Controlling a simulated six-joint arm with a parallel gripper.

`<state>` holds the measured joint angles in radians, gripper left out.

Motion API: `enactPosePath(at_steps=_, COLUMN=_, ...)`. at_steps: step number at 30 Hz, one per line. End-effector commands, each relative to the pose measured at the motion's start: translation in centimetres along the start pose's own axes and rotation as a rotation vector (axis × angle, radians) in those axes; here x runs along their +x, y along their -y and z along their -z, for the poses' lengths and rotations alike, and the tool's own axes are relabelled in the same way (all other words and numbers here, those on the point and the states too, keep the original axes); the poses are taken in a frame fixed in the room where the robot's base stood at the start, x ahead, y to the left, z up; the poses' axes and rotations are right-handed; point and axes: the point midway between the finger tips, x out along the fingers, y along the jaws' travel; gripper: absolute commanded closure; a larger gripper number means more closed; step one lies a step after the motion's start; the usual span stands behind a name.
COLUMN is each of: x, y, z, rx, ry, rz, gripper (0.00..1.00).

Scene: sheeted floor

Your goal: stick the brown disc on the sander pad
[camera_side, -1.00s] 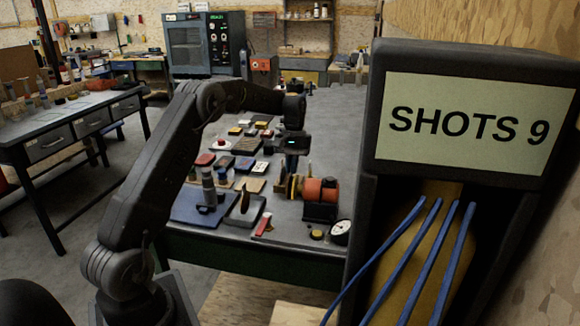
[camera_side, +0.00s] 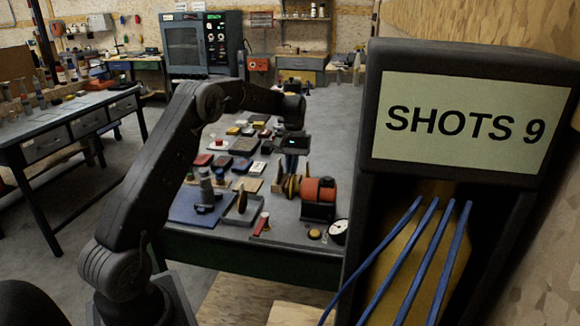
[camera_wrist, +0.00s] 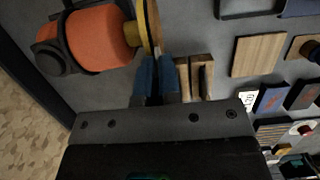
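The sander has an orange drum-shaped body (camera_side: 318,192) on a dark base at the table's right; it also shows in the wrist view (camera_wrist: 97,38). A yellow-tan round pad shows nearly edge-on at its end. A thin brown disc (camera_wrist: 154,27) stands edge-on right against the pad; whether they touch I cannot tell. My gripper (camera_wrist: 157,62) has its two blue fingertips close together, and the disc's lower edge runs between them. In the side view my gripper (camera_side: 291,168) hangs over the discs beside the sander, its tips hard to see.
A slotted wooden block (camera_wrist: 195,77) stands just right of my fingers in the wrist view. A grey holder with an upright brown oval piece (camera_side: 242,203), a blue mat (camera_side: 186,208), a round gauge (camera_side: 339,231) and many small items lie around. A sign reading SHOTS 9 (camera_side: 462,125) blocks the right.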

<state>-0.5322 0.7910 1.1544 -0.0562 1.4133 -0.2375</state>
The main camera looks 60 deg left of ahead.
Motion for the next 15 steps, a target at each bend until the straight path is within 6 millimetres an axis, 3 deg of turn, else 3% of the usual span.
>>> enactPosePath(at_steps=6, x=-0.01, y=-0.17, z=0.0, rx=0.0, ry=0.0, rz=0.0, gripper=1.0)
enactPosePath(at_steps=15, x=-0.01, y=-0.15, z=0.01, rx=0.0, ry=0.0, rz=0.0, gripper=0.69)
